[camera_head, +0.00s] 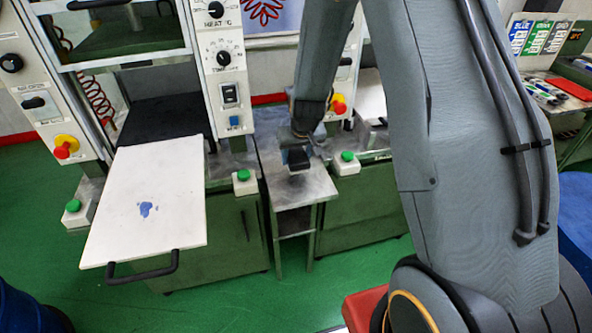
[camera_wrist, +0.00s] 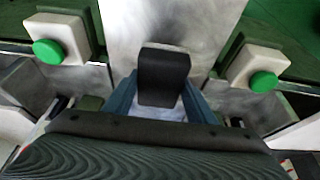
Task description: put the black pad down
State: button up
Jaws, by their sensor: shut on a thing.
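The black pad (camera_wrist: 163,72) is a small dark block with rounded corners, held in my gripper (camera_wrist: 160,98). Its blue-grey fingers show on both sides of the pad in the wrist view. In the head view the black pad (camera_head: 298,159) is at the end of my gripper (camera_head: 299,149), over the narrow metal side table (camera_head: 290,190) between the two presses. The bare metal table top (camera_wrist: 190,22) also shows beyond the pad in the wrist view. I cannot tell whether the pad touches the table.
Green-button boxes (camera_head: 244,182) (camera_head: 346,163) flank the table. The left press has a white pull-out plate (camera_head: 165,215) with a blue patch (camera_head: 147,209) and a black handle. Pens and colour cards are on a bench at the far right. The table's front part is clear.

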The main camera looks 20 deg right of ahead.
jog(key=shift+f, duration=0.2)
notch_tip(320, 180, down, 4)
jog(key=b, duration=0.5)
jog(key=shift+r, duration=0.1)
jog(key=shift+f+b, duration=0.2)
jog(key=shift+b, duration=0.2)
jog(key=o, duration=0.9)
jog(key=shift+d, duration=0.1)
